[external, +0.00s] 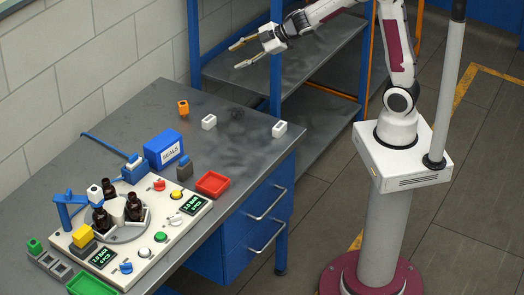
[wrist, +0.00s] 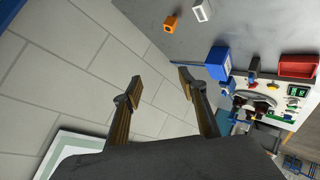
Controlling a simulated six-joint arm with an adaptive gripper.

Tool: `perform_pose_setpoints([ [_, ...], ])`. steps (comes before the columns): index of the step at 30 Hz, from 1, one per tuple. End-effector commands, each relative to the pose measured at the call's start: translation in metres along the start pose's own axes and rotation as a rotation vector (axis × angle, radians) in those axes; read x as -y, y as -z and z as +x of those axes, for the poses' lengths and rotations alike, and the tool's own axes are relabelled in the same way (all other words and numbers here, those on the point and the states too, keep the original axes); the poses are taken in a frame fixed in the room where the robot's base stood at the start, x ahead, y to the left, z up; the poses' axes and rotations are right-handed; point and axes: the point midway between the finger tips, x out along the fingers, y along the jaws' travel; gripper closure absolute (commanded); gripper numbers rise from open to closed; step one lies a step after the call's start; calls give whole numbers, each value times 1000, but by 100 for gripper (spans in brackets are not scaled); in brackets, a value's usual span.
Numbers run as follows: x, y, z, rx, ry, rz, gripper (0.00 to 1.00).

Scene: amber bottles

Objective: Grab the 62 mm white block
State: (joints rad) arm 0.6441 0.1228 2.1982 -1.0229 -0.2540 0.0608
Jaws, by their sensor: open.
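Two white blocks with dark marks on top are on the grey table in the external view. One white block (external: 209,122) is near the middle of the far part. Another white block (external: 279,129) is at the right corner, near the table edge. I cannot tell which is 62 mm. One white block (wrist: 201,11) also shows at the top of the wrist view. My gripper (external: 234,57) is open and empty, raised behind the table, well apart from both blocks. Its two fingers (wrist: 160,76) stand wide apart in the wrist view, with the wall behind.
An orange piece (external: 183,107) stands left of the middle block. A blue SEALS box (external: 164,149), a red tray (external: 212,183) and a white station (external: 160,235) with amber bottles (external: 133,207) fill the nearer table. Blue shelving (external: 300,62) stands beside the table. The table around the blocks is mostly clear.

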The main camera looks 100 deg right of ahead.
Motion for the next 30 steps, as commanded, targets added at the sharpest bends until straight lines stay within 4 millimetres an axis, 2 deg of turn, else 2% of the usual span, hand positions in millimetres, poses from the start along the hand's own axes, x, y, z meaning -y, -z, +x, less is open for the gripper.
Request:
perform_pose_setpoints([
  [6,3,-29,34,-56,69,-46,58],
  [15,23,-71,65,-156,193,-82,58],
  [23,52,-114,77,-256,322,-75,58],
  [30,85,-153,74,-362,448,-38,58],
])
